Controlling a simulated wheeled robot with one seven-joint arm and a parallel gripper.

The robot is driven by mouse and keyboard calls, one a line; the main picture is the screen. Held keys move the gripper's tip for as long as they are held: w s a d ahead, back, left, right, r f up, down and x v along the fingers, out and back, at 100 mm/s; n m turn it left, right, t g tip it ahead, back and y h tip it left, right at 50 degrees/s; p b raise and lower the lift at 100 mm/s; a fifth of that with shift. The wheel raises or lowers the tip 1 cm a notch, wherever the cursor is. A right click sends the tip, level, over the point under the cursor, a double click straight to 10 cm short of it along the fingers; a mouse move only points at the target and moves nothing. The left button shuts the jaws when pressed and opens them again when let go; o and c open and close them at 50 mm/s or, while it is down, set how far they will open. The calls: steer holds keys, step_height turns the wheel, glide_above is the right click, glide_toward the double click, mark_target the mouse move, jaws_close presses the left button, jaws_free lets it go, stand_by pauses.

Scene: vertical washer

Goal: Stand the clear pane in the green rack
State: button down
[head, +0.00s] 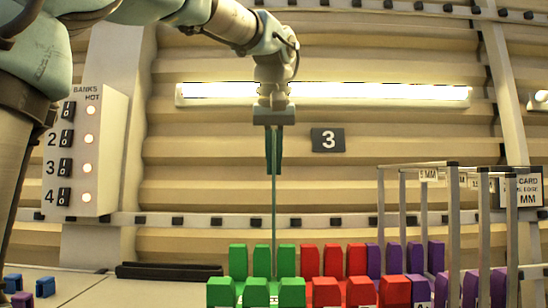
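My gripper (274,168) points straight down and is shut on the clear pane (274,215). The pane hangs upright and shows edge-on as a thin grey-green line. The green rack (256,293) is a front and a back row of green blocks at the bottom middle. The pane's lower part lines up with the gap between the middle and right green blocks of the back row. I cannot tell whether its bottom edge touches the rack, as it is lost among the blocks.
Red blocks (326,293) and purple blocks (436,257) continue to the right. Metal posts (453,235) stand at the right. A black bar (170,271) lies left of the green rack, with small blue blocks (45,287) at far left. A switch panel (86,150) is on the left.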

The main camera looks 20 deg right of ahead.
steer(key=shift+w+d, duration=0.2)
steer(key=shift+w, duration=0.25)
steer(key=shift+w+d, duration=0.2)
steer(key=shift+w, duration=0.25)
steer(key=shift+s+f, duration=0.1)
steer(key=shift+s, duration=0.05)
steer(key=shift+f, duration=0.4)
stand_by(0.4)
step_height(320, 180, down, 8)
steer(key=b, duration=0.6)
steer(key=shift+r, duration=0.2)
stand_by(1.1)
steer(key=shift+f+b, duration=0.55)
steer(key=shift+f, duration=0.25)
stand_by(1.5)
steer(key=c, duration=0.9)
jaws_free()
steer(key=shift+f, duration=0.15)
